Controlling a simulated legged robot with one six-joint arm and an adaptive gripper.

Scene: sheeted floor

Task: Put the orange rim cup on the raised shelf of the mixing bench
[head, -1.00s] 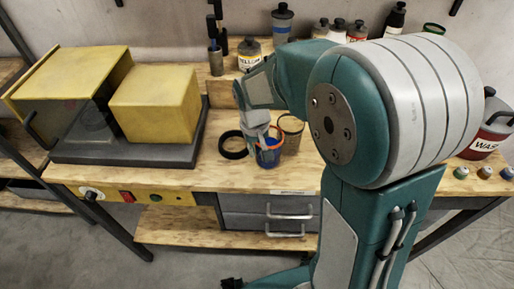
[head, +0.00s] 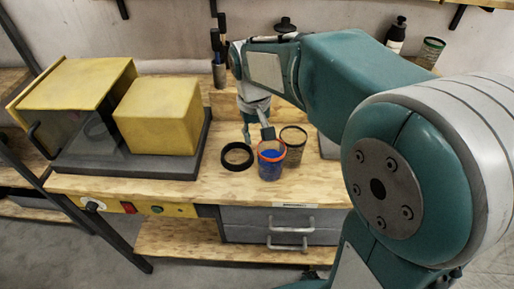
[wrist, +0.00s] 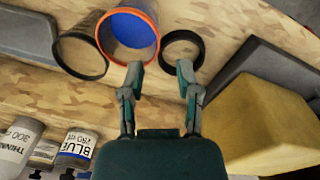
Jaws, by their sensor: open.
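The orange rim cup (head: 270,165), with blue inside, stands upright on the wooden bench top (head: 205,190) near its front edge. It also shows at the top of the wrist view (wrist: 157,38). My gripper (head: 258,134) is open and empty just behind the cup; in the wrist view its fingertips (wrist: 161,76) are apart, just short of the orange rim, with nothing between them. The raised shelf (head: 222,103) runs along the back of the bench; my arm hides much of it.
A dark-rimmed cup (head: 294,136) stands close beside the orange one, and a black ring (head: 237,157) lies on its left. A yellow box machine (head: 155,115) fills the left. Bottles, one labelled BLUE (wrist: 78,146), stand behind my gripper. A green-rimmed cup (head: 431,48) is at back right.

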